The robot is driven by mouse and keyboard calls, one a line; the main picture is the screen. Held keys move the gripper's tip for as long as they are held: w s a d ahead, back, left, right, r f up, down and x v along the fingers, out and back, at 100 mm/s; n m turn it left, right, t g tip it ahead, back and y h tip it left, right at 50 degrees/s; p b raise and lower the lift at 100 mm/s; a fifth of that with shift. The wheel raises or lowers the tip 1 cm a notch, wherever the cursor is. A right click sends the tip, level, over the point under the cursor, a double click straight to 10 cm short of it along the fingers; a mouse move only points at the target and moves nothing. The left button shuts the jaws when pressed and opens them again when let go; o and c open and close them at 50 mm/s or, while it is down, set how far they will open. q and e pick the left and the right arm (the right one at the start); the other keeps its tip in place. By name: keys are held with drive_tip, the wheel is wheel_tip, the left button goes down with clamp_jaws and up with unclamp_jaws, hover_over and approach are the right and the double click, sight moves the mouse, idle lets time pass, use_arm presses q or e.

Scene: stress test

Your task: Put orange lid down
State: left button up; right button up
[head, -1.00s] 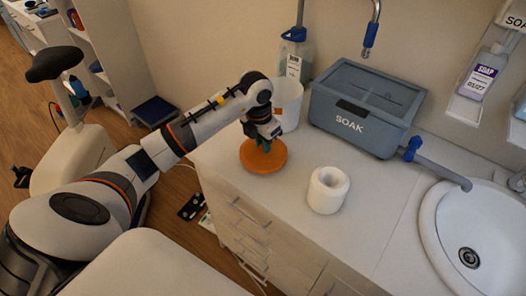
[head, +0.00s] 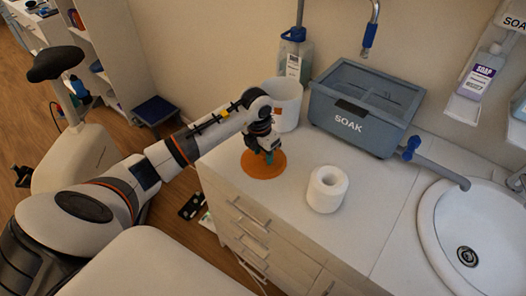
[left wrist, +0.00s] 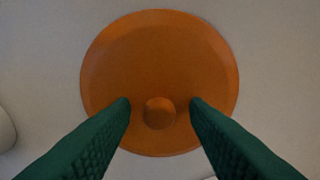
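The round orange lid (head: 256,172) lies flat on the white counter top near its left end. In the left wrist view the lid (left wrist: 150,50) shows from above with a small round knob (left wrist: 160,113). My left gripper (head: 267,157) is over the lid, pointing down. Its two green fingers (left wrist: 160,103) stand open on either side of the knob, with a visible gap on each side. In the head view the fingertips partly cover the lid and the knob is hidden. My right gripper is not in view.
A white canister (head: 287,101) stands just behind the lid, close to my left wrist. A white roll (head: 325,201) stands to the right. A grey SOAK bin (head: 349,126), a bottle (head: 304,62) and a sink (head: 490,215) are farther off. The counter's front edge is near.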

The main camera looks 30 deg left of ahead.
sight(259, 162)
use_arm(q)
drive_tip(key=shift+r, duration=0.55)
wheel_tip(259, 162, up, 11)
drive_tip(key=s+b, duration=0.1)
drive_tip(key=b, duration=0.1)
drive_tip(key=shift+s+a, duration=0.15)
drive_tip(key=shift+s, duration=0.1)
